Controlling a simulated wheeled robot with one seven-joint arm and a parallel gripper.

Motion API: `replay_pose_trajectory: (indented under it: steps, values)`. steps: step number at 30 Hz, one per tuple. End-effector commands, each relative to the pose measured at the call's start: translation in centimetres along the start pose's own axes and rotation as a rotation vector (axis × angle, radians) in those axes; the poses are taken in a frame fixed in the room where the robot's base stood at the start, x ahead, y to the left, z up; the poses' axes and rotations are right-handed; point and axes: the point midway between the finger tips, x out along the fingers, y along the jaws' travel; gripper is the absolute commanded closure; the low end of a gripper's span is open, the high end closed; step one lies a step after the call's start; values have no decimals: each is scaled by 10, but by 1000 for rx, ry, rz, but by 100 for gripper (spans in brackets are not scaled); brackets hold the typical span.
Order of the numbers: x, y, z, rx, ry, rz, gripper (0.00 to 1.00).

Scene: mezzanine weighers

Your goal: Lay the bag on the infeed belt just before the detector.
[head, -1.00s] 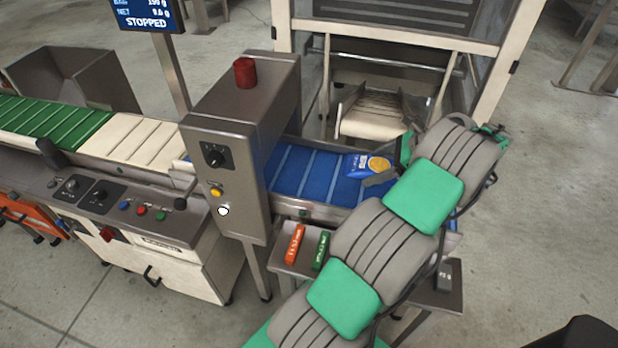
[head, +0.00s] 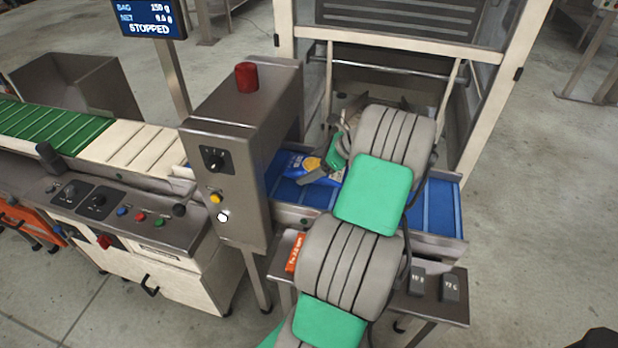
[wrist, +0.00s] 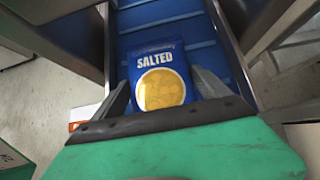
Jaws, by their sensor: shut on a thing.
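The bag (head: 298,162) is blue with a yellow crisp picture; "SALTED" shows on it in the wrist view (wrist: 158,72). My gripper (head: 322,175) is shut on the bag, with one finger on each side of it in the wrist view (wrist: 166,88). The bag is over the blue infeed belt (head: 436,208), close to the mouth of the grey detector housing (head: 238,160). I cannot tell whether the bag touches the belt. My arm hides the middle of the belt.
An orange bar (head: 296,252) and dark weights (head: 450,287) sit on a steel shelf (head: 398,302) in front of the belt. A cream frame (head: 508,110) stands behind. The screen (head: 148,18) reads "STOPPED". The belt's right end is clear.

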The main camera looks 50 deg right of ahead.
Motion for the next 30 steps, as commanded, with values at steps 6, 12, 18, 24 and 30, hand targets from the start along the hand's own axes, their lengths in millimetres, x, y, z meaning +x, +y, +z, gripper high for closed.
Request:
replay_pose_trajectory:
  steps: [6, 12, 18, 24, 30]
  values:
    - [31, 1, -28, 2, 0, 3, 60]
    - [34, 0, -28, 0, 0, 0, 60]
    - [36, 0, -30, 1, -1, 1, 11]
    - [36, 0, -30, 1, 0, 1, 0]
    - [34, 0, -29, 0, 0, 0, 0]
